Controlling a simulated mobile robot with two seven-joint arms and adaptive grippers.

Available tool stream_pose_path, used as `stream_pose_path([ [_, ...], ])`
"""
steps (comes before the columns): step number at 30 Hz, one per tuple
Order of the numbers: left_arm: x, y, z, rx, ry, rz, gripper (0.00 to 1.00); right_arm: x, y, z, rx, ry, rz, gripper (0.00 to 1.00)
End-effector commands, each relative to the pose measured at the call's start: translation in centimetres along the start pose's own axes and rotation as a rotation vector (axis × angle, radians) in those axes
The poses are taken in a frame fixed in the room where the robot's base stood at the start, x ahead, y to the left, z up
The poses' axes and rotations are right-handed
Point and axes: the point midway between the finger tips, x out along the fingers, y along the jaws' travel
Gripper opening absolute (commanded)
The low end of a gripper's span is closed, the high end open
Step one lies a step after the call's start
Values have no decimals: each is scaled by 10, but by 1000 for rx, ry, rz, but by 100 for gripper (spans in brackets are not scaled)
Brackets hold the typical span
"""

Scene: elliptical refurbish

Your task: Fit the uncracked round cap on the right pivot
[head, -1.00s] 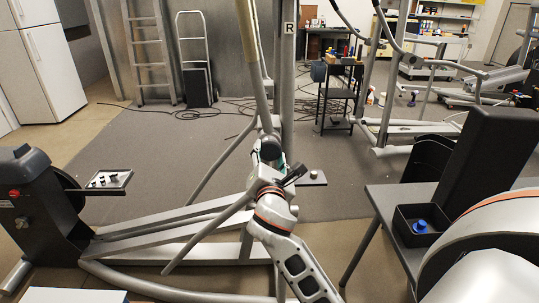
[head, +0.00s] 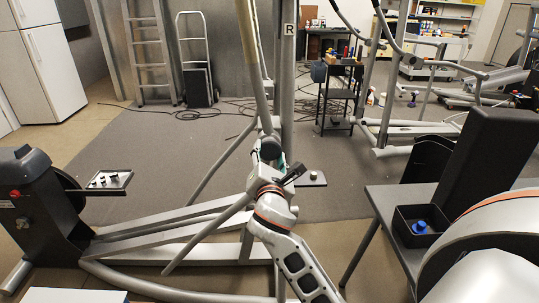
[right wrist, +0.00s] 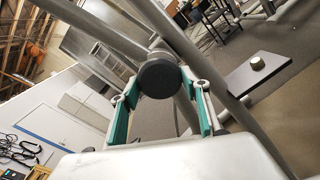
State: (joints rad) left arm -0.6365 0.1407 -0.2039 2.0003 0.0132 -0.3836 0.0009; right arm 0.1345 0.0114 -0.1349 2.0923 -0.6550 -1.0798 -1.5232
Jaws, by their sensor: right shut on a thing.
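My right gripper (head: 269,148) is at the lower part of the upright post marked R (head: 289,60), by the foot of the slanted lever arm. In the right wrist view its teal-padded fingers (right wrist: 160,112) are shut on a round black cap (right wrist: 159,80), held by its sides at the fingertips. The cap's dark face is toward the camera and I see no crack on it. A grey metal joint (right wrist: 160,48) shows just behind the cap; the cap hides most of it. I cannot tell whether they touch. My left gripper is not in view.
A small dark shelf (head: 318,183) with a pale round knob (head: 314,175) is right of the gripper. A tray (head: 120,184) of small parts is at left. A black bin (head: 402,237) with a blue item (head: 420,226) stands on a grey bench. Metal tubes surround the gripper.

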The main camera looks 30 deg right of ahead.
Motion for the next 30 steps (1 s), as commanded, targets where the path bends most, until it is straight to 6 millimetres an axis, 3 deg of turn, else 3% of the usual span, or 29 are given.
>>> stream_pose_path([
  [14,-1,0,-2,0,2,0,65,4,0,0,0,-1,0,12],
  [15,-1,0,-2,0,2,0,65,4,0,0,0,-1,0,54],
  [17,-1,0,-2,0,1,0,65,4,0,0,0,-1,0,65],
  [30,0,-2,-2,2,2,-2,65,-4,0,0,0,1,1,65],
])
